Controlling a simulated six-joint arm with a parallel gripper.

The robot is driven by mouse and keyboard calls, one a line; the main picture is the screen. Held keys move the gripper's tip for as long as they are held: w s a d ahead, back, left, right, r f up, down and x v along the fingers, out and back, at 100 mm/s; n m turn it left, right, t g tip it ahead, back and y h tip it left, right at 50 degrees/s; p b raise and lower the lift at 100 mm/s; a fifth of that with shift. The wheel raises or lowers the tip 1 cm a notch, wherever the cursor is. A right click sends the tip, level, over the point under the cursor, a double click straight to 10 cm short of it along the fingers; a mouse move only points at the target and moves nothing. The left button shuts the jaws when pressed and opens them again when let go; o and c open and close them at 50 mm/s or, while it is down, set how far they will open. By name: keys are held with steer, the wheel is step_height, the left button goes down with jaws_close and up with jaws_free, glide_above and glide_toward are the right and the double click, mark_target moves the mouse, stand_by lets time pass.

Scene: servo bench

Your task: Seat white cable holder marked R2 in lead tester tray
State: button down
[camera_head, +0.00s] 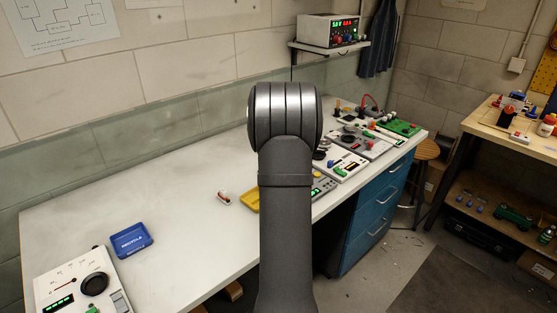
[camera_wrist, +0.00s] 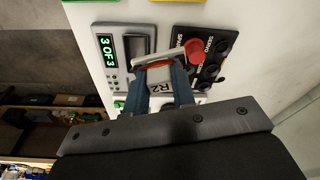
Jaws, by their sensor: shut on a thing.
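An orange-red band of cable crosses the holder's far end. The holder is over or close to a grey unit with a green "3 OF 3" display (camera_wrist: 109,48), which appears to be the lead tester. The tray is largely hidden by the holder and fingers, so I cannot tell whether the holder touches it. In the head view my arm hides the gripper and holder.
A black panel with a red button (camera_wrist: 194,49) stands close right of the holder. On the bench (camera_head: 190,170) lie a small white-and-red piece (camera_head: 224,197), a yellow tray (camera_head: 249,201) and a blue tray (camera_head: 131,240). A white device (camera_head: 80,285) stands front left. The bench's left-middle is largely clear.

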steer(key=shift+w+d+f+n+y, duration=0.25)
steer(key=shift+d+f+n, duration=0.75)
steer(key=shift+n, duration=1.35)
steer(key=shift+w+d+f+n+y, duration=0.1)
steer(key=shift+d+f+n+y, duration=0.3)
steer(key=shift+d+f+n, duration=1.35)
steer(key=shift+w+d+f+n+y, duration=0.1)
steer(key=shift+d+f+n+y, duration=0.2)
steer(key=shift+n, duration=2.7)
steer(key=shift+f, duration=1.1)
steer(key=c, duration=1.1)
jaws_free()
steer(key=shift+s+d+r, duration=0.1)
steer(key=shift+s+r, duration=0.05)
steer(key=shift+r, duration=1.1)
steer(key=shift+s+d+r, duration=0.1)
steer(key=shift+r, duration=1.15)
